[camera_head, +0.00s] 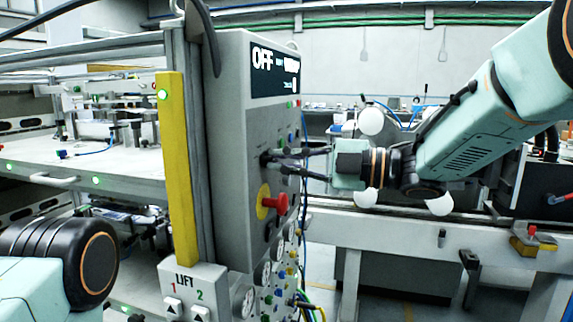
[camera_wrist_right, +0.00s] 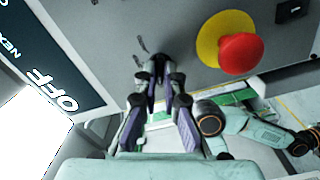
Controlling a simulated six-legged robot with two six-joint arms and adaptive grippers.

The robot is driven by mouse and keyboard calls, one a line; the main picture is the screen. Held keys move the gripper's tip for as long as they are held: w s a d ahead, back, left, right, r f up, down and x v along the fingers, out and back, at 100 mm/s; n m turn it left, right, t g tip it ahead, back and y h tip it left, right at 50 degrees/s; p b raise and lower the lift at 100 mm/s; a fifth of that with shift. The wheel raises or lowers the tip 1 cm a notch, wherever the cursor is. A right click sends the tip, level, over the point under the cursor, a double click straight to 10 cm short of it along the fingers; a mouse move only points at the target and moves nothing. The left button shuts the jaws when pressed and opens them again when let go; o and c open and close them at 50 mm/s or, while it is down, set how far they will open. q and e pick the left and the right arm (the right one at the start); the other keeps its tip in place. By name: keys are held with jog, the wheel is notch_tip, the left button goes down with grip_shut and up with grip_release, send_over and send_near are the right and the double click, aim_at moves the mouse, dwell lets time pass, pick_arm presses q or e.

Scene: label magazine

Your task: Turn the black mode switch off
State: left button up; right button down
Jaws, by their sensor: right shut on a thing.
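The black mode switch (camera_head: 266,158) sits on the front of the grey control box (camera_head: 232,100), under the dark display. My right gripper (camera_head: 283,161) reaches it from the right with its fingertips at the panel. In the right wrist view the fingers of my right gripper (camera_wrist_right: 157,72) come together on the black mode switch (camera_wrist_right: 158,60), and the fingertips hide most of it. The display (camera_head: 275,72) above it reads OFF in large letters; the same word shows sideways in the right wrist view. My left gripper is out of view; only part of the left arm shows at lower left.
A red emergency button (camera_head: 281,204) on a yellow disc sticks out just below the switch. Gauges and cables crowd the panel's lower part. A rail bench (camera_head: 400,232) stands behind at right.

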jog(key=shift+r, duration=0.1)
jog(key=c, duration=1.5)
grip_release()
jog(key=shift+a, duration=0.15)
jog(key=v, duration=1.2)
